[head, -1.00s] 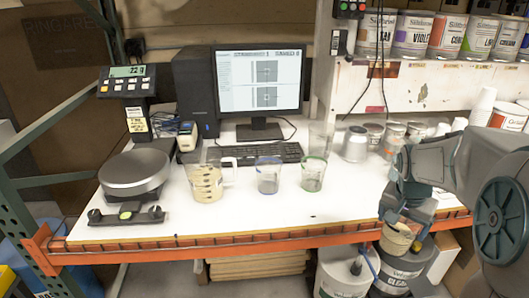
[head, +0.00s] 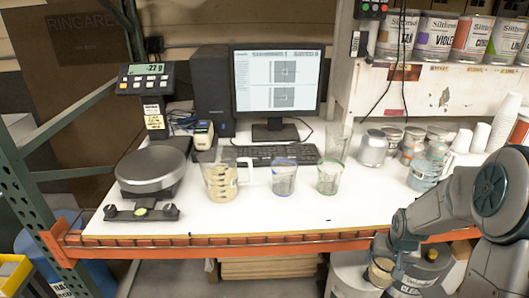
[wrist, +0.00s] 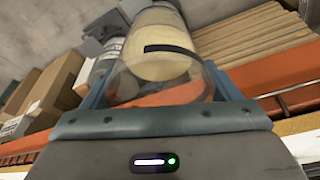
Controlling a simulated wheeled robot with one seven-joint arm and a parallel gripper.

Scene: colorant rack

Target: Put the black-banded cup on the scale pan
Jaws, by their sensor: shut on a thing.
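The black-banded cup (wrist: 160,62) is clear, with cream-coloured contents and a short black band, seen close in the wrist view. My gripper (wrist: 160,92) is shut on it, one finger on each side. In the head view the cup (head: 380,272) and my gripper (head: 387,262) are low at the right, in front of the bench's orange front edge and below the bench top. The round dark scale pan (head: 152,166) is at the left of the bench, empty and far from my gripper. Its display (head: 147,70) stands behind it.
A measuring jug (head: 221,181), a blue-rimmed cup (head: 284,178) and a green-rimmed cup (head: 329,177) stand mid-bench. A black bar (head: 141,211) lies before the pan. Large pails (head: 352,275) stand below the bench near my gripper. The front strip of the white top is clear.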

